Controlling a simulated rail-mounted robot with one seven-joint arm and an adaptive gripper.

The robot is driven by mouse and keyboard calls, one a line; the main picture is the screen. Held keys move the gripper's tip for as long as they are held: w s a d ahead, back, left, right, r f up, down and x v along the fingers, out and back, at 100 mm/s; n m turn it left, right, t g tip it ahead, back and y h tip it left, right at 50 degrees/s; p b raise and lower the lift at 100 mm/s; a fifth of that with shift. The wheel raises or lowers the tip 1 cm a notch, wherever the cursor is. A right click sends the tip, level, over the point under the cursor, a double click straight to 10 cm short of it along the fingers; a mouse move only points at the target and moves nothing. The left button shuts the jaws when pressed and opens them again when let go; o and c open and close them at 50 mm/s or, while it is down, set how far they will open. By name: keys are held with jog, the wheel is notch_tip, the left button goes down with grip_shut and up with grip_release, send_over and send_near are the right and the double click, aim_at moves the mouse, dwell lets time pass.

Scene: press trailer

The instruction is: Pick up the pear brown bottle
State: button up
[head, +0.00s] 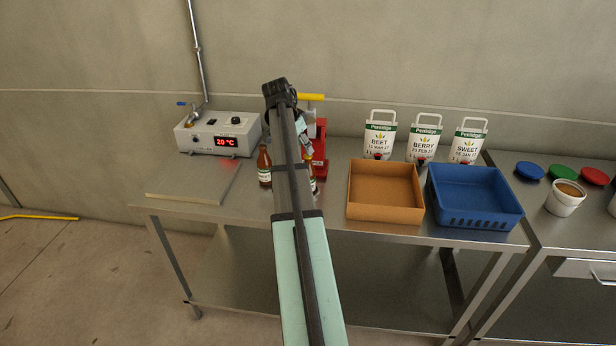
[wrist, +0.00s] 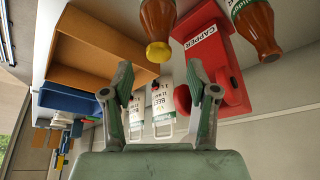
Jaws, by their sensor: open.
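Two brown bottles stand on the steel table. In the head view one bottle (head: 264,166) is left of my arm; the other (head: 312,184) is mostly hidden behind my arm. The wrist view is upside down: a bottle with a yellow cap (wrist: 158,28) is at top centre, and another bottle (wrist: 255,26) is at top right beyond the capper. I cannot read which is pear. My gripper (wrist: 160,82) is open and empty, its fingers spread below the yellow-capped bottle in the picture, apart from it. In the head view my arm mostly hides it.
A red capper (head: 320,150) stands close behind the bottles. An orange-brown box (head: 384,212) and a blue crate (head: 476,222) are to the right, with white pouches (head: 379,135) behind.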

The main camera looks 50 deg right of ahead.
jog(key=shift+p+x, duration=1.3)
jog(key=shift+x, duration=1.55)
grip_shut()
